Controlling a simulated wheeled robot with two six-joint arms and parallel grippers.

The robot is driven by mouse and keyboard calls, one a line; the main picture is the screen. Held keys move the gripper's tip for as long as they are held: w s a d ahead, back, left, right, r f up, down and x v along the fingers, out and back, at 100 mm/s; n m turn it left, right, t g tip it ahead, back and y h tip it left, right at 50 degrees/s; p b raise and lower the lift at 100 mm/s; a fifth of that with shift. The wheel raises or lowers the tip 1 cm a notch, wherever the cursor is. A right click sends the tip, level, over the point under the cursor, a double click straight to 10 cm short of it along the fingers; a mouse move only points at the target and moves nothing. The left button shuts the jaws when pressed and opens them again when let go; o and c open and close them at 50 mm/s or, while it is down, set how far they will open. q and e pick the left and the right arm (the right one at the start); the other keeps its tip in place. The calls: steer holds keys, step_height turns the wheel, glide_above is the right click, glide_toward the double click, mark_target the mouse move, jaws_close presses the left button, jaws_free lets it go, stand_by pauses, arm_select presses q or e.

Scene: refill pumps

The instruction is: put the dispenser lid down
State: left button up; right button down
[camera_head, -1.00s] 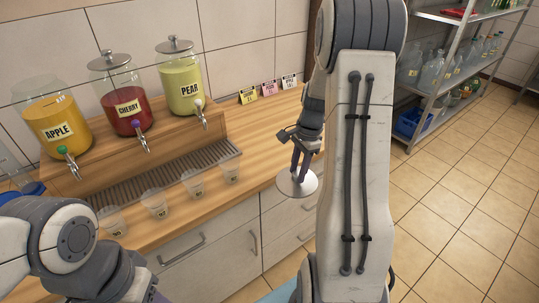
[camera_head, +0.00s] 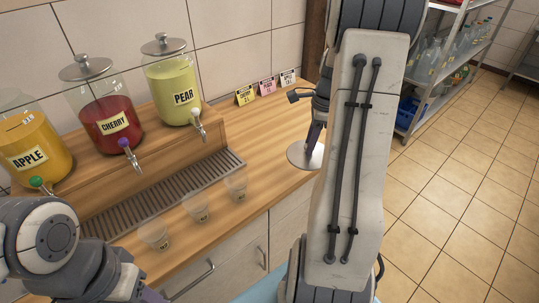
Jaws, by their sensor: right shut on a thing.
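The silver round dispenser lid (camera_head: 303,156) is near the right part of the wooden counter, partly hidden by my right arm. My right gripper (camera_head: 313,140) is shut on it from above; its fingers are mostly hidden behind the arm. I cannot tell whether the lid touches the counter. The apple dispenser (camera_head: 38,142), with orange juice, stands at the left, and no lid shows on its top. The cherry dispenser (camera_head: 107,112) and pear dispenser (camera_head: 172,85) have their lids on. My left gripper (camera_head: 152,295) is at the bottom left, mostly cut off.
Several clear cups (camera_head: 196,208) stand along the counter in front of the metal drip grate (camera_head: 150,190). Three small cards (camera_head: 267,86) stand at the back by the wall. The counter (camera_head: 255,140) between cards and lid is bare. A metal shelf (camera_head: 440,85) holds bottles at the right.

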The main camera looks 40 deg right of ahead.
steer(key=w+f+p, duration=0.1)
steer(key=w+f, duration=0.2)
steer(key=w, duration=0.1)
steer(key=w+a+f+p, duration=0.1)
steer(key=w+f+p, duration=0.1)
steer(key=w+f, duration=0.1)
steer(key=w+f+p, duration=0.2)
steer(key=w+f, duration=0.2)
steer(key=w, duration=0.1)
steer(key=shift+a, duration=0.25)
steer(key=shift+f, duration=0.45)
steer(key=shift+f, duration=0.1)
steer(key=shift+c, duration=2.4)
jaws_free()
